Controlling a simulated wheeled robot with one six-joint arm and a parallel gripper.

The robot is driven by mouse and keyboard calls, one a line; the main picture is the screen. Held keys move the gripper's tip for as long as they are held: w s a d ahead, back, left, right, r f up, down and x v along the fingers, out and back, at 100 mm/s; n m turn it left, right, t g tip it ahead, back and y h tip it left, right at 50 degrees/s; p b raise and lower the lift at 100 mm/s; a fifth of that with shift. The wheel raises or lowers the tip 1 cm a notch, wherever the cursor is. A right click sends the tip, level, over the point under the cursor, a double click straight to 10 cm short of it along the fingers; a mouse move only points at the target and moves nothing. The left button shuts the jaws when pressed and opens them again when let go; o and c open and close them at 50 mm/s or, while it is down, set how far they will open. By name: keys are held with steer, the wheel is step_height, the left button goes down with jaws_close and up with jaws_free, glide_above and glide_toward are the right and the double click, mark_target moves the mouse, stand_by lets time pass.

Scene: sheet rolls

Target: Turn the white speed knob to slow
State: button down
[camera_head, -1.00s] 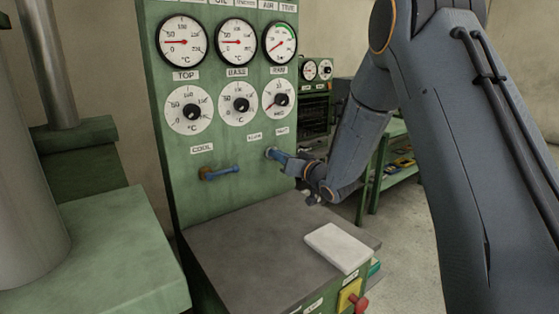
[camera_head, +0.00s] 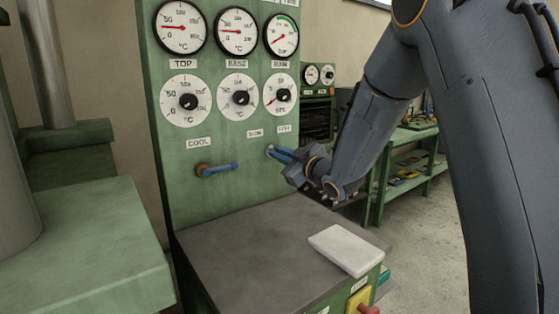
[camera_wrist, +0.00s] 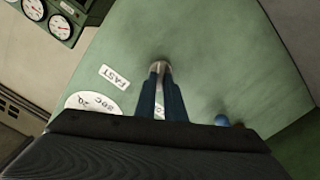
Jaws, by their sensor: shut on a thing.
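The white speed knob shows only as a small pale end (camera_wrist: 160,65) at my fingertips in the wrist view. It sits on the green panel (camera_head: 235,185), below the SLOW label (camera_head: 254,133) and the FAST label (camera_head: 284,128). The FAST label also shows in the wrist view (camera_wrist: 115,77). My gripper (camera_head: 272,151) reaches the panel from the right and is shut on the knob; its two blue fingers (camera_wrist: 162,88) lie close together. The fingers hide most of the knob, and I cannot read where it points.
A blue lever (camera_head: 220,168) sticks out left of my gripper, under the COOL label (camera_head: 199,143). Dials (camera_head: 240,96) and gauges are above. A grey ledge (camera_head: 235,262) below carries a pale slab (camera_head: 346,250). A green bench (camera_head: 410,165) stands behind at right.

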steer(key=shift+f+n+b, duration=0.1)
steer(key=shift+n+b, duration=0.35)
steer(key=shift+n, duration=0.15)
steer(key=c, duration=1.8)
jaws_free()
steer(key=shift+c, duration=0.2)
steer(key=b+v, duration=0.1)
steer(key=v, duration=0.6)
steer(key=shift+s+d, duration=0.25)
steer(key=shift+s, duration=0.05)
